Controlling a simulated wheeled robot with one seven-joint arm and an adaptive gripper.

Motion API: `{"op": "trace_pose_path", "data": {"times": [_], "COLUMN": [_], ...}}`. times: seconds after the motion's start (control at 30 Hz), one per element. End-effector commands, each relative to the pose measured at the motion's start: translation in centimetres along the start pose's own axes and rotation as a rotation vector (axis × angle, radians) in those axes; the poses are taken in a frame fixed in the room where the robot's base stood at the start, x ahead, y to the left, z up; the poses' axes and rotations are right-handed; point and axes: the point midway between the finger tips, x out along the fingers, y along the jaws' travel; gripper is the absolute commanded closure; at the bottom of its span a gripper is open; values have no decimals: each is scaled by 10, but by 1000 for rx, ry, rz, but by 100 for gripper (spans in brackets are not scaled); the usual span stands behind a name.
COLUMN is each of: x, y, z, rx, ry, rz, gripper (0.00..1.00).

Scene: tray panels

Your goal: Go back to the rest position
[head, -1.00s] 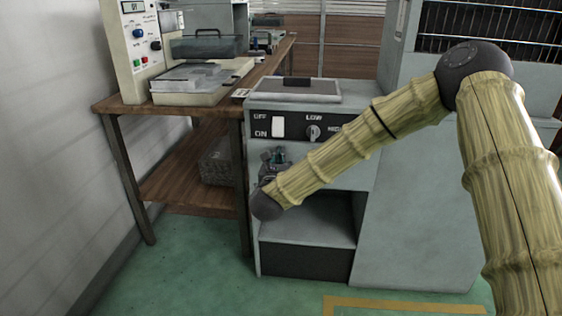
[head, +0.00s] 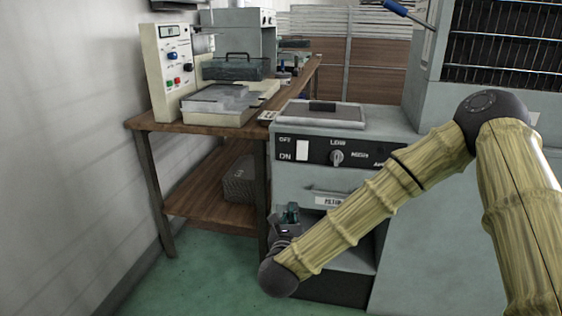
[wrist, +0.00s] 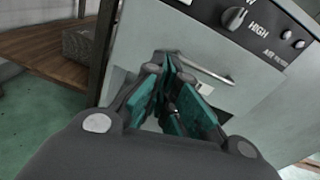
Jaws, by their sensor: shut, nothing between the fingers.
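My gripper (head: 290,213) is in front of the grey cabinet (head: 293,180), low and left of its drawer handle in the head view. In the wrist view my gripper (wrist: 172,75) has its teal fingers together at the tips, with nothing held. The drawer handle (wrist: 205,70) and the dark knob (wrist: 234,18) of the cabinet show beyond the fingers. In the head view my forearm hides part of the cabinet front.
A wooden bench (head: 200,128) stands at the left with a control unit (head: 165,70) and a clear-lidded tray (head: 225,103). A mesh box (head: 240,182) sits on its lower shelf. Green floor (head: 200,280) is clear at the lower left.

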Motion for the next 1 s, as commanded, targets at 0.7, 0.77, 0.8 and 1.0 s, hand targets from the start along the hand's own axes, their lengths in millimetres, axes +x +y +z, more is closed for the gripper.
{"op": "trace_pose_path", "data": {"times": [0.7, 0.77, 0.8, 1.0], "x": [-152, -170, -183, -250], "y": [-14, -24, -32, -78], "z": [-307, -328, -342, -398], "rx": [-1491, -1601, -1672, -1984], "ry": [213, 202, 191, 91], "rz": [850, 948, 1015, 1379], "gripper": [100, 100, 100, 100]}}
